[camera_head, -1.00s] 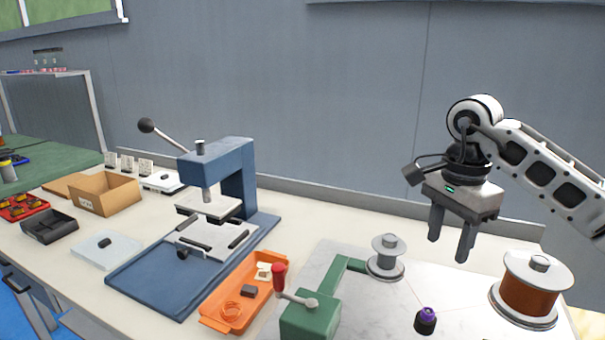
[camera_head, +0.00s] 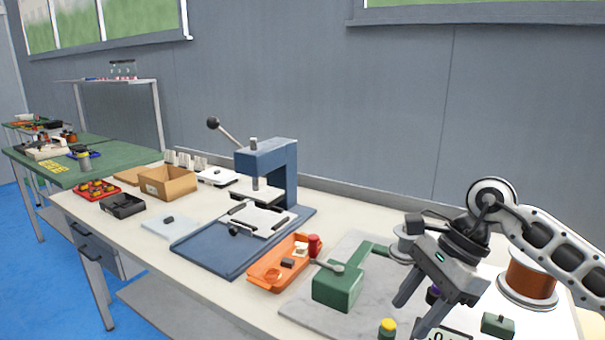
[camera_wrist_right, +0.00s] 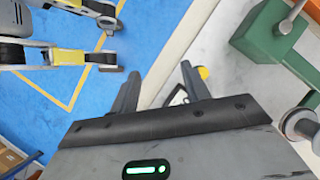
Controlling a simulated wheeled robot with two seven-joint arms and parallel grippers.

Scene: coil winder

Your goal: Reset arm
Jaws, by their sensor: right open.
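My right gripper (camera_head: 408,316) is open and empty over the right front of the bench, tilted with its fingers toward the lower left. It also shows in the right wrist view (camera_wrist_right: 160,68), fingers apart with nothing between them. The green winder (camera_head: 340,284) with its red-knobbed crank (camera_head: 314,244) stands left of it on a pale plate (camera_head: 300,311). The grey spool (camera_head: 403,243) is partly hidden behind my gripper. The copper wire spool (camera_head: 530,276) stands behind my right forearm.
An orange tray (camera_head: 257,279) with parts sits left of the winder. The blue press (camera_head: 268,165) stands behind it. A yellow-topped button (camera_head: 388,326) and a small display (camera_head: 450,335) are near the gripper. Blue floor (camera_wrist_right: 45,115) lies beyond the bench edge.

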